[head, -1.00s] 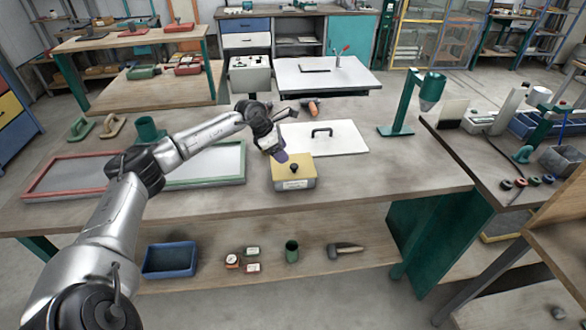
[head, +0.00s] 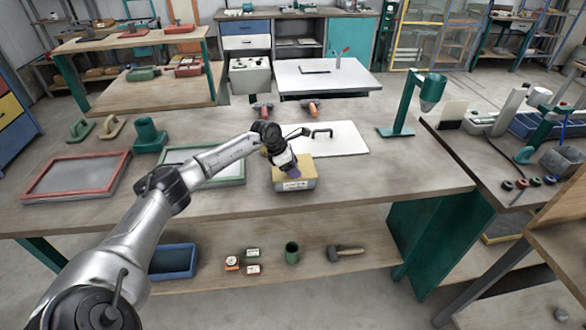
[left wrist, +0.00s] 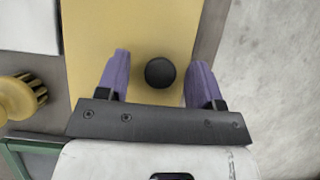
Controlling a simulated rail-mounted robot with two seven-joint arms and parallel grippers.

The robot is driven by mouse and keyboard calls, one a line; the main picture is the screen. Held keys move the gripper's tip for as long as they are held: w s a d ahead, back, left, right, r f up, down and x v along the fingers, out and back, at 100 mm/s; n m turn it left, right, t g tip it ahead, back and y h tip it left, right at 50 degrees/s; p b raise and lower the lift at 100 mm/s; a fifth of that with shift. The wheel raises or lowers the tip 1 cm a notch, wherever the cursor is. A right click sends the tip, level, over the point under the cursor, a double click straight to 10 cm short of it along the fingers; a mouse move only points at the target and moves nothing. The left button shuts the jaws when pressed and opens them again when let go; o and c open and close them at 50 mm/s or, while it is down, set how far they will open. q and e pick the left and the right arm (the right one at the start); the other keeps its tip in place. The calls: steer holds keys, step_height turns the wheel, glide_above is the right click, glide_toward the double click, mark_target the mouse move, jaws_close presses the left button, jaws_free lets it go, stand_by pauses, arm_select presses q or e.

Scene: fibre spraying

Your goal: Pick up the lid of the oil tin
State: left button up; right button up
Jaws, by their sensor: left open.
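The oil tin (head: 290,186) is a small box with a pale label on its front. It stands on the workbench, with its yellow lid (head: 307,165) on top. In the left wrist view the lid (left wrist: 130,28) carries a round black knob (left wrist: 160,72). My left gripper (head: 296,173) is over the lid in the head view and hides the knob there. In the left wrist view the open purple fingers of the gripper (left wrist: 161,65) are on either side of the knob, with a gap on both sides. My right gripper is not in view.
A white board with a black handle (head: 345,139) lies behind the tin. A red-framed screen (head: 75,176) and a green-framed screen (head: 230,168) lie to the left. A green stand (head: 397,110) is at the right. The bench right of the tin is clear.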

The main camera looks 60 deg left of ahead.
arm_select(q)
steer(key=shift+c, duration=0.3)
steer(key=c, duration=1)
steer(key=shift+o, duration=0.2)
